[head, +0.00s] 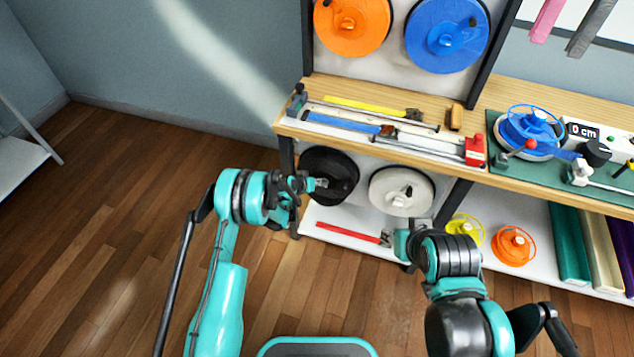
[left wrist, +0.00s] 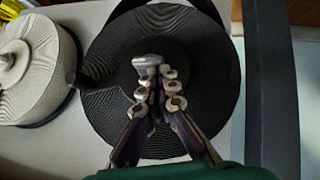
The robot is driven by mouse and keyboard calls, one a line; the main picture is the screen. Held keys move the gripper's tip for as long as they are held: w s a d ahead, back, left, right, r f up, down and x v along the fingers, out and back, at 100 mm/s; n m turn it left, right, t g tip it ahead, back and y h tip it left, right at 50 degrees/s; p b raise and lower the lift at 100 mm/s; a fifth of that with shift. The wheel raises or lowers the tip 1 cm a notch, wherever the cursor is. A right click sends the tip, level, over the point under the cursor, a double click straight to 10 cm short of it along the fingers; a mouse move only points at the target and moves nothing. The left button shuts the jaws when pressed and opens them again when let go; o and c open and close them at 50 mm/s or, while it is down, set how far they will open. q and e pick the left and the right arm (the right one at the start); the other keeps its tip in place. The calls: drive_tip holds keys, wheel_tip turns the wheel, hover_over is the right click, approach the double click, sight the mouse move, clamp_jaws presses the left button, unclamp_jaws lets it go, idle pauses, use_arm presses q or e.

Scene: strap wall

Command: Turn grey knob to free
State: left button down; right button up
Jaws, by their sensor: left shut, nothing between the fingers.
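I cannot single out the grey knob with certainty. A pale grey rounded piece (left wrist: 147,60) shows at the fingertips in the left wrist view; whether it is a knob or part of the fingers is unclear. Behind it is a black strap reel (head: 338,168), also filling the middle of the left wrist view (left wrist: 205,85). My left gripper (head: 321,184) is shut and empty in front of this reel's hub; contact cannot be told. In the left wrist view its fingers (left wrist: 155,80) meet over the hub. My right gripper (head: 386,239) is low, beside a red bar; its fingers are too small to judge.
A white reel (head: 385,187) hangs right of the black one. Orange (head: 352,25) and blue (head: 445,38) reels hang higher. A red bar (head: 347,232) lies on the lower shelf.

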use_arm(q)
drive_tip(key=shift+w+a+f, duration=0.15)
drive_tip(key=shift+a+f, duration=0.35)
drive_tip(key=shift+f, duration=0.05)
drive_tip(key=shift+w+a+f, duration=0.1)
drive_tip(key=shift+a+f, duration=0.05)
drive_tip(key=shift+f, duration=0.3)
drive_tip(key=shift+w+a+f, duration=0.1)
drive_tip(key=shift+a+f, duration=0.05)
drive_tip(key=shift+f, duration=0.25)
drive_tip(key=shift+s+d, duration=0.1)
idle(1.1)
